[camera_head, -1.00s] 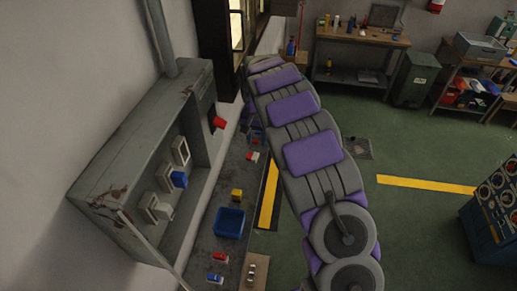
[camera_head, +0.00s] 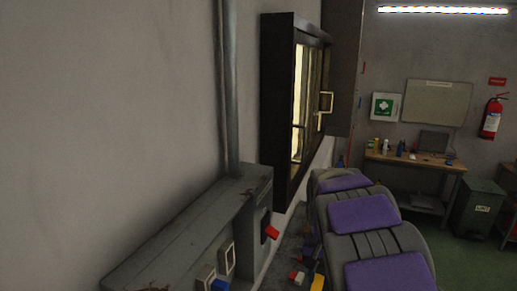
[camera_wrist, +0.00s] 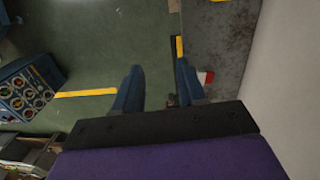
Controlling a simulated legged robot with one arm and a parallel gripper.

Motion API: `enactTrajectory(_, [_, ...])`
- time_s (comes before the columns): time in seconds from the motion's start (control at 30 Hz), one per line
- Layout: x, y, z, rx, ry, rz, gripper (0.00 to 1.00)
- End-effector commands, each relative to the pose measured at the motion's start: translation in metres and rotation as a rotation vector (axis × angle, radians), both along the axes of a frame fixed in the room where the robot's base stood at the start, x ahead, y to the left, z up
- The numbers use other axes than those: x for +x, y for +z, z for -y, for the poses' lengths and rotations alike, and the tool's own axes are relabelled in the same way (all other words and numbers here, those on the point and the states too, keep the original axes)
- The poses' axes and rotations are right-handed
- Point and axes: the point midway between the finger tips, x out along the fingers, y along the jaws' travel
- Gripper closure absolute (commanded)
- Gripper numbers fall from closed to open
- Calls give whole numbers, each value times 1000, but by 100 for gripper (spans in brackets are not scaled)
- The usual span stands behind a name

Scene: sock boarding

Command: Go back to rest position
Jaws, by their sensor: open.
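My gripper (camera_wrist: 157,85) shows in the wrist view with its two blue fingers apart. Nothing is between them, and the floor shows through the gap. In the head view my grey and purple arm (camera_head: 365,214) fills the lower right and runs off the bottom edge. The gripper itself cannot be made out in the head view.
At left in the head view is a grey metal cabinet (camera_head: 180,235) with a red part (camera_head: 272,232) on its side, against the wall. A dark-framed window (camera_head: 290,90) is beyond. A workbench (camera_head: 410,162) and a green bin (camera_head: 478,208) stand at the back. Green floor lies at right.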

Motion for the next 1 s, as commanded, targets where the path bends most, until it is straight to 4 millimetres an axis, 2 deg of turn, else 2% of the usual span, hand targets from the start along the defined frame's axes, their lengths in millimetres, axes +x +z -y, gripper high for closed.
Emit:
enactTrajectory(0.03, [-18,-4,1,1,5,-2,60])
enactTrajectory(0.37, [-134,-22,1,24,81,-45,60])
enactTrajectory(0.7, [-259,-70,-15,63,216,-88,60])
enactTrajectory(0.9, [-319,-104,-22,84,305,-113,60])
enactTrajectory(1.0, [-338,-115,-24,89,335,-123,60])
